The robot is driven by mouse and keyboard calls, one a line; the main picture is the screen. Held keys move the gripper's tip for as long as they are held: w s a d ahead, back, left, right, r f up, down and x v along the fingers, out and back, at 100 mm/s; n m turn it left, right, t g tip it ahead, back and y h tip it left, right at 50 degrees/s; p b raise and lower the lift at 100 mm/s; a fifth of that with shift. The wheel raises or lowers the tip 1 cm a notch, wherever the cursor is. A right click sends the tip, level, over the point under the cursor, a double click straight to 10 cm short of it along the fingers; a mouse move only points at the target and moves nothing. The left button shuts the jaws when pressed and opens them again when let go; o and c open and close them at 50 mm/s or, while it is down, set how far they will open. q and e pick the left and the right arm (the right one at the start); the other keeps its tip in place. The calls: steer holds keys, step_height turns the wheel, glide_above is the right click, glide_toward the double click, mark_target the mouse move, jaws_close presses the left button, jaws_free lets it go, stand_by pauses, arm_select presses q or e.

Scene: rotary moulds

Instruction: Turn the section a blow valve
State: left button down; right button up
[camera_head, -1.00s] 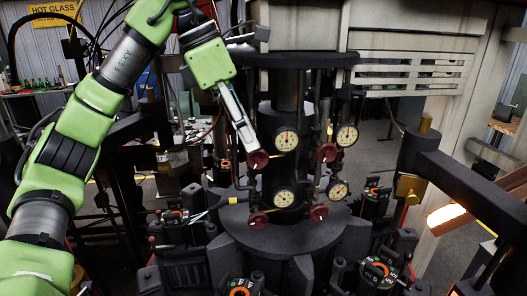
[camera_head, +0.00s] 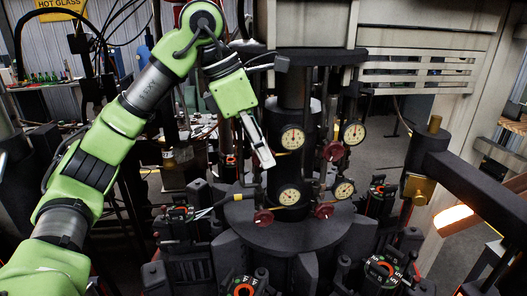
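Red round valve handles sit on pipework around the dark central column (camera_head: 293,88): one at upper right (camera_head: 333,152), one at lower left (camera_head: 263,218), one at lower right (camera_head: 323,211). The upper left handle is hidden behind my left gripper's fingertips. I cannot read which handle is section A's blow valve. My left gripper (camera_head: 266,159) points down and right at that upper left place, beside the upper left gauge (camera_head: 292,138). Its fingers overlap in this view, so open or shut, and contact, cannot be told. My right gripper is out of view.
Other dial gauges (camera_head: 354,133) stand close to the handles. Black mould units (camera_head: 380,268) with orange-ringed dials surround the round base (camera_head: 283,236). A dark machine arm (camera_head: 474,182) and a glowing orange bar (camera_head: 452,216) are at right. A bench with bottles is at far left.

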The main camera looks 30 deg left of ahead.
arm_select(q)
steer(key=shift+r+y, duration=0.1)
steer(key=shift+y, duration=0.2)
steer(key=shift+w+d+g+y, duration=0.1)
steer(key=shift+d+g+y, duration=0.05)
steer(key=shift+g+y, duration=0.6)
steer(key=shift+w+d+g+y, duration=0.1)
steer(key=shift+g+y, duration=0.75)
steer(key=shift+y, duration=0.2)
steer(key=shift+d+g+y, duration=0.1)
steer(key=shift+g+y, duration=1.2)
steer(key=shift+y, duration=0.5)
steer(key=shift+f, duration=0.3)
steer(key=c, duration=2.1)
jaws_free()
steer(key=shift+w, duration=0.1)
